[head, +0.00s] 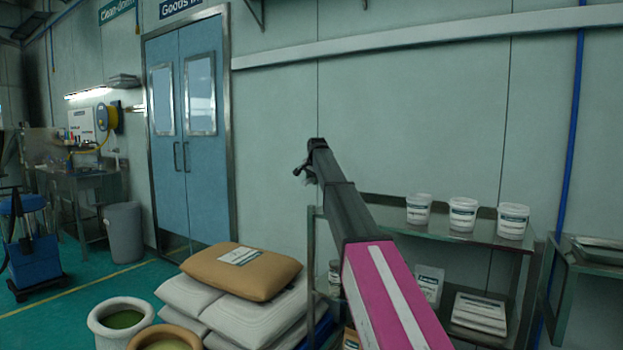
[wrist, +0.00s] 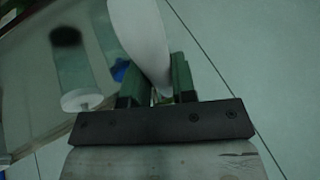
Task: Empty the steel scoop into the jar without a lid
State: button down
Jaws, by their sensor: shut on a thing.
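My gripper (wrist: 160,85) is shut on a smooth, pale grey curved piece (wrist: 140,30), which looks like the scoop, though I cannot be sure. It rises from between the green fingers toward the top of the wrist view, and its contents cannot be made out. In the head view my gripper (head: 304,171) is small and dark at the far end of my arm, in front of the wall. A small jar (head: 335,272) stands on the lower shelf beside my arm; I cannot tell whether it has a lid. In the wrist view, a clear cylindrical thing (wrist: 78,70) with a dark end and a white end shows left of the fingers.
A steel rack (head: 480,232) holds several white tubs (head: 463,214) on top and packets below. Stacked sacks (head: 240,272) and two open round containers (head: 122,318) stand at lower left. A blue thing (wrist: 120,70) is beside the fingers. Bare wall lies beyond my gripper.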

jog(key=shift+s+d+f+m+t+y, duration=0.45)
jog(key=shift+m+t+y, duration=0.6)
jog(key=shift+t+y, duration=0.95)
jog(key=shift+s+d+f+m+t+y, duration=0.15)
jog(key=shift+s+d+m+t+y, duration=0.55)
jog(key=shift+t, duration=1.85)
jog(key=shift+s+d+f+m+t+y, duration=0.1)
jog(key=shift+d+f+m+t+y, duration=0.35)
jog(key=shift+m+t+y, duration=1.4)
jog(key=shift+d+r+n+t+y, duration=0.1)
jog(key=shift+r+n+t+y, duration=0.05)
jog(key=shift+n+t+y, duration=0.35)
jog(key=shift+g, duration=0.3)
jog(key=shift+w+n+g+h, duration=0.1)
jog(key=shift+n+g+h, duration=0.15)
jog(key=shift+n+g, duration=0.3)
jog(key=shift+a+g, duration=0.2)
jog(key=shift+g, duration=0.25)
